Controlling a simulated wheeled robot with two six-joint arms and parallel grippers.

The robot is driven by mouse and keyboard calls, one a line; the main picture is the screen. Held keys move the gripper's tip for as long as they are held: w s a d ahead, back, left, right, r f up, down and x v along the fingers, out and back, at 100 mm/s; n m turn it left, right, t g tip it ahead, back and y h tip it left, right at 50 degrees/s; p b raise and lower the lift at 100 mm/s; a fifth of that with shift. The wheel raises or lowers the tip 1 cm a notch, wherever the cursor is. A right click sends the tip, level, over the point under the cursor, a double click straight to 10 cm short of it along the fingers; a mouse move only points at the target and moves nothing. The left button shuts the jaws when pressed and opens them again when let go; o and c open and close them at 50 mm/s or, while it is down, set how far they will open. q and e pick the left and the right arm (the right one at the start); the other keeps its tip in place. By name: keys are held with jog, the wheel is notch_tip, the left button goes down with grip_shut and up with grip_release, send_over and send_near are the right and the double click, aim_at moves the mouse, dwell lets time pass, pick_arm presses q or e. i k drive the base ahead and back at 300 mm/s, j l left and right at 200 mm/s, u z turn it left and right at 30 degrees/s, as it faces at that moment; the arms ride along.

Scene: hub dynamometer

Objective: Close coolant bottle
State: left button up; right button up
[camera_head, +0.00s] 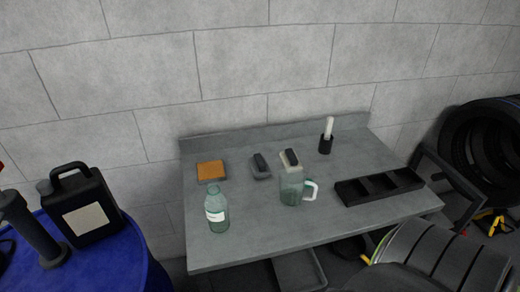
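A clear greenish bottle (217,212) with a white label stands upright at the front left of the grey table. Its narrow neck points up; the view is too small to tell whether a cap sits on it. I cannot make out a separate loose cap. A black canister (85,210) with a handle, a pale label and a grey cap at its upper left stands on a blue drum at the left. Neither of my grippers shows in the head view.
The grey table (270,232) also holds a clear jug (291,188), an orange-topped block (211,171), a small dark grey item (261,166), a black holder (326,144) and a black compartment tray (380,185). The blue drum (135,250) stands left; tires (485,140) stand right.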

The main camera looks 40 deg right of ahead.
aim_at(216, 203)
jog(key=k+l+u, duration=0.15)
jog(key=k+l, duration=0.65)
jog(key=l, duration=0.2)
jog(key=k+l, duration=0.3)
jog(key=l, duration=0.1)
